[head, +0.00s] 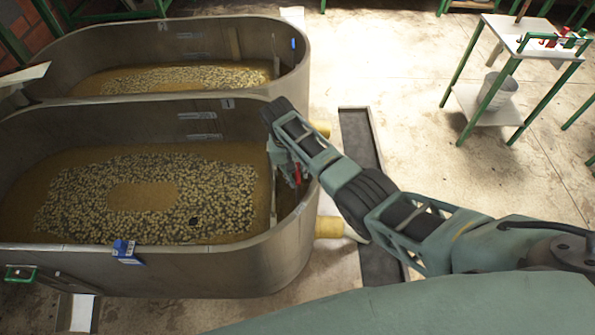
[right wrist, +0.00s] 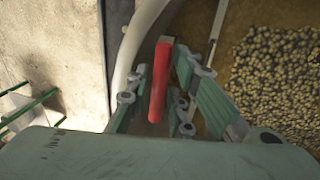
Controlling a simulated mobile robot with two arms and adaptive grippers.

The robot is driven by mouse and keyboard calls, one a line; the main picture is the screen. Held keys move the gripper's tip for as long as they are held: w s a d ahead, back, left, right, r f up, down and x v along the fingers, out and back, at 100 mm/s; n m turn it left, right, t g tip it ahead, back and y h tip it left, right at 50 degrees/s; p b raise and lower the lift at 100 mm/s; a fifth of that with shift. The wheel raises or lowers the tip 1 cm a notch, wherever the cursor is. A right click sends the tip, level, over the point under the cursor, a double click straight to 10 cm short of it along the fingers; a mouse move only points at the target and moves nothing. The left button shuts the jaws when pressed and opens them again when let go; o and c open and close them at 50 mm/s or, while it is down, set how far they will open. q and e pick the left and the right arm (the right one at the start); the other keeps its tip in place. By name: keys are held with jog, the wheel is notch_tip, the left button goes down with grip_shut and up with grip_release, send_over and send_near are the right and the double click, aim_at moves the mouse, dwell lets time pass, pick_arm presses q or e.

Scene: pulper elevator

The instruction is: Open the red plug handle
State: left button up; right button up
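The red plug handle (right wrist: 160,82) stands between the two fingers of my right gripper (right wrist: 162,95) in the right wrist view. The fingers lie very close on both sides of it; I cannot tell whether they press on it. In the head view my right gripper (head: 284,158) reaches down at the right end of the nearer tank (head: 262,264). A small part of the red handle (head: 297,173) shows just beside it, near the tank's inner wall. The arm and gripper hide most of the handle there. My left gripper is not in view.
A second tank (head: 293,62) stands behind the nearer one; both hold brownish liquid with floating beans. Yellowish pipes (head: 329,228) stick out at the right end, near a dark floor channel (head: 360,135). A green-legged table (head: 545,50) stands at the back right. Open floor lies between.

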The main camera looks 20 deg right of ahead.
notch_tip(320, 180, up, 12)
jog(key=a, duration=0.2)
jog(key=shift+w+f, duration=0.15)
jog(key=shift+w, duration=0.15)
jog(key=shift+a+f, duration=0.1)
jog(key=shift+a, duration=0.05)
dwell(0.4)
